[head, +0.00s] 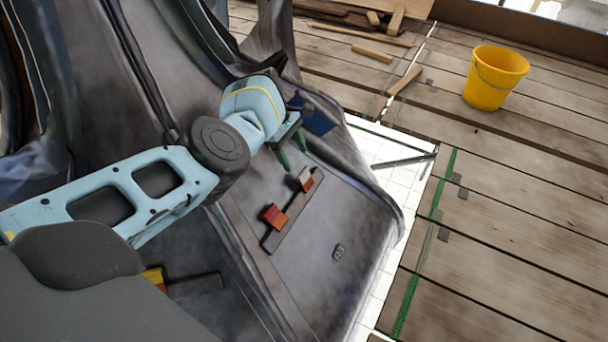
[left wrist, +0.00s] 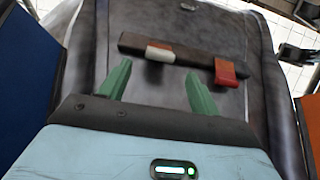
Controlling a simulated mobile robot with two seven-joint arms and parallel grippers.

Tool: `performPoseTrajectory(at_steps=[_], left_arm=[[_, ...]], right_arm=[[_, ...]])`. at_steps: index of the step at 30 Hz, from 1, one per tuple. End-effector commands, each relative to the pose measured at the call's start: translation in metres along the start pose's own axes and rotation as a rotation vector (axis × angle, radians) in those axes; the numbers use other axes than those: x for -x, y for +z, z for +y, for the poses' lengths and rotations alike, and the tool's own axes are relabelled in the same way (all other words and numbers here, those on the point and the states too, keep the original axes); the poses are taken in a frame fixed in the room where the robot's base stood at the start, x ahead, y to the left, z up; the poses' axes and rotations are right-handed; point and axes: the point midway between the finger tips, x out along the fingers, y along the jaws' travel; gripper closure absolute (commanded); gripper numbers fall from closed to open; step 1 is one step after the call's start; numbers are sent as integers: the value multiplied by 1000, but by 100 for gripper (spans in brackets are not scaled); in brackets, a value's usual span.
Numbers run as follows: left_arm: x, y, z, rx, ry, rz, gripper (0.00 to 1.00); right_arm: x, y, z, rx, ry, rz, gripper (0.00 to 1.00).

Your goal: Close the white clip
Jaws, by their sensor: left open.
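I cannot tell how far open the white clip is. My left gripper (head: 291,150) is open and empty, its green fingers above the panel just short of the white clip. My right gripper is not in view.
A yellow clip (head: 154,278) sits on another dark bar at lower left, partly behind my arm. A yellow bucket (head: 494,78) and loose wood pieces (head: 372,53) lie on the plank floor. A thin metal piece (head: 404,160) lies beyond the panel's right edge.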

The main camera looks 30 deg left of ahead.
Motion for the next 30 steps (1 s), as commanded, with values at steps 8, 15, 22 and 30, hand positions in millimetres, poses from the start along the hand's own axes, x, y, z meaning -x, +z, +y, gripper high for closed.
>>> performPoseTrajectory(at_steps=[8, 15, 22, 30], left_arm=[[-24, 0, -1, 0, -4, -1, 37], [-62, -1, -1, 0, -4, -1, 37], [-79, 0, 0, -1, -2, 0, 37], [-78, 0, 0, -1, -1, 0, 44]], right_arm=[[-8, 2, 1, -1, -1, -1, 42], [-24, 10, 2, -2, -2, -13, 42], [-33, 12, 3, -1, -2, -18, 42], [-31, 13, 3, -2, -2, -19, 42]])
